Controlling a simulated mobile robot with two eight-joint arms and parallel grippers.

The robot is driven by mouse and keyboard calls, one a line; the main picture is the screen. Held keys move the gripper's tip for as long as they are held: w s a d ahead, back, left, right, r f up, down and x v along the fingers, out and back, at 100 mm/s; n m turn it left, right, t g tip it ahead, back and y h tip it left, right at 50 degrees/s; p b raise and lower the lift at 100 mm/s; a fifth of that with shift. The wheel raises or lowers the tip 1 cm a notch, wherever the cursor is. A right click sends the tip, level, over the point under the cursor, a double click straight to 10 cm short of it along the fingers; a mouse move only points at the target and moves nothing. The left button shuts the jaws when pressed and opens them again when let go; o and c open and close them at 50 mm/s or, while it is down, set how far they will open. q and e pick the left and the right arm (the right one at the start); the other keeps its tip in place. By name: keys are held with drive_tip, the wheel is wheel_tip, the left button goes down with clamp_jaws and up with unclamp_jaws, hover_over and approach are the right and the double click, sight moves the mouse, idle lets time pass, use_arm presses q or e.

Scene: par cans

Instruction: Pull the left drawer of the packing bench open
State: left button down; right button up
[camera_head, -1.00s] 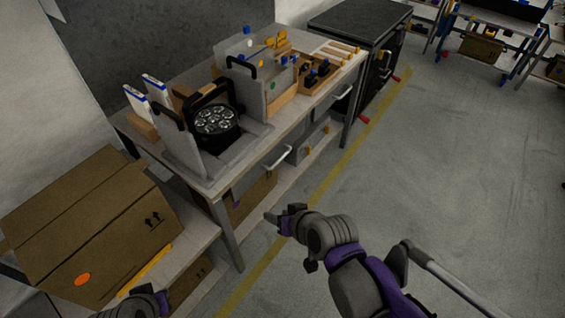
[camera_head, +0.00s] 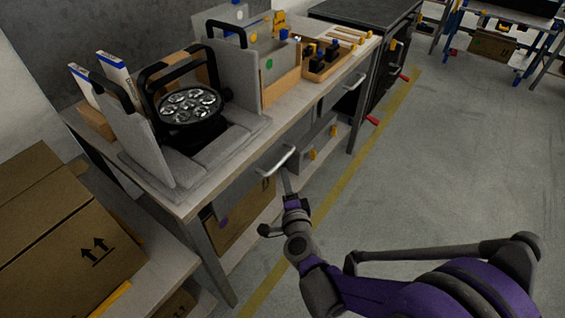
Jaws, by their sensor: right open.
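The packing bench (camera_head: 222,178) stands at left centre with two drawers under its top. The left drawer (camera_head: 243,182) has a pale bar handle (camera_head: 278,160), and its front looks about flush with the bench. My right gripper (camera_head: 289,188) is open, with its tip just below the right end of this handle. I cannot tell whether it touches the handle or is around it. The right drawer (camera_head: 338,95) has a similar handle (camera_head: 355,82) farther back. My left gripper is out of view.
On the bench are a black lamp (camera_head: 190,105) in a grey holder and a wooden tray (camera_head: 325,65). Cardboard boxes (camera_head: 60,235) sit on a low shelf at left. A dark cabinet (camera_head: 385,45) stands beyond the bench. The floor at right is clear.

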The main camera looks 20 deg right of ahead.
sight(282, 164)
drive_tip(key=w, duration=0.3)
drive_tip(key=w+b, duration=0.1)
drive_tip(key=w, duration=0.2)
drive_tip(key=w+d+f, duration=0.1)
drive_tip(key=w, duration=0.2)
drive_tip(key=shift+d+f, duration=0.1)
drive_tip(key=shift+c, duration=0.2)
clamp_jaws()
idle(0.9)
